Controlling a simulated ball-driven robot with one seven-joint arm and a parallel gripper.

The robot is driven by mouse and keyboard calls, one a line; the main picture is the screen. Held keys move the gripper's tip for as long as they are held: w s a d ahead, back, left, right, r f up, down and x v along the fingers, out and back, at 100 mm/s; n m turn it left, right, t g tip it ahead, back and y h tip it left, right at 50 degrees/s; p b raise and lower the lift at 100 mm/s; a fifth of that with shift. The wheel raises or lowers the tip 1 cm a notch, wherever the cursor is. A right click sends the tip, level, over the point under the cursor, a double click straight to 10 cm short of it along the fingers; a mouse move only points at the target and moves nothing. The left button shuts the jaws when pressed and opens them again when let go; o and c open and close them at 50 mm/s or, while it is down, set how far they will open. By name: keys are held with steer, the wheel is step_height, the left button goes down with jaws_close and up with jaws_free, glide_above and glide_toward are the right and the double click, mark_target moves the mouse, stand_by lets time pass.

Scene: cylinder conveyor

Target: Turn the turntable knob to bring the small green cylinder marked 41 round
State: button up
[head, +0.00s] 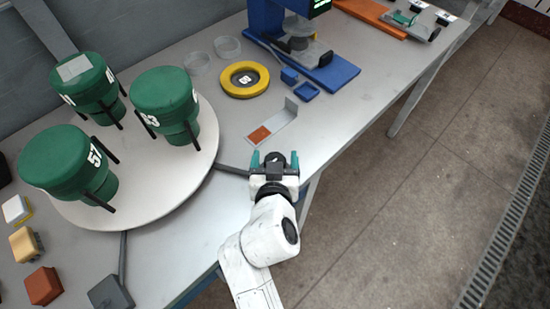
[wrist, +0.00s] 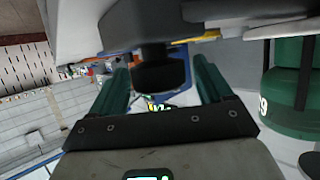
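The white round turntable (head: 150,210) stands on the grey table at left and carries three green cylinders. The front one (head: 65,160) reads 57. The right one (head: 165,95) has a partly turned number ending in 3. The back left one (head: 88,80) has a pale plate on top and partly visible digits that may be 41. A black knob (head: 272,158) sits at the table's front edge, at the end of a dark bar from the turntable. My gripper (head: 275,163) is open, its teal fingers on either side of the knob. The wrist view shows the knob (wrist: 158,72) between them, with gaps.
A yellow ring (head: 245,80), a blue machine (head: 300,45) and a small metal bracket with an orange patch (head: 260,134) lie farther back. Several coloured blocks, including a red one (head: 43,286), lie at front left. Floor is open at right.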

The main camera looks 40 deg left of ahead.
steer(key=c, duration=0.9)
steer(key=shift+c, duration=0.2)
